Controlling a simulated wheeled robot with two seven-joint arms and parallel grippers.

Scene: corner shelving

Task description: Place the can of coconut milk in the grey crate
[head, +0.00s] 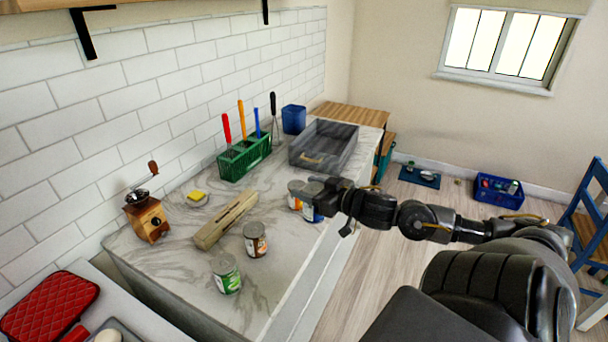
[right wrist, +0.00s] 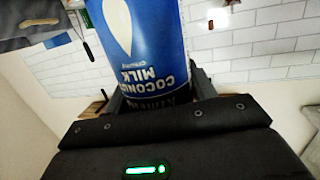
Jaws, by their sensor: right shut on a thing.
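The can of coconut milk (head: 312,215) is blue with a white drop shape, and its label reads clearly but upside down in the right wrist view (right wrist: 145,45). My right gripper (head: 324,190) is shut on it at the counter's right edge; whether the can touches the counter cannot be told. The fingers hide part of the can in the head view. My left gripper is not in view.
An orange-and-white can (head: 294,195) stands right beside the held can. A green caddy (head: 244,157) with upright utensils stands left of the crate.

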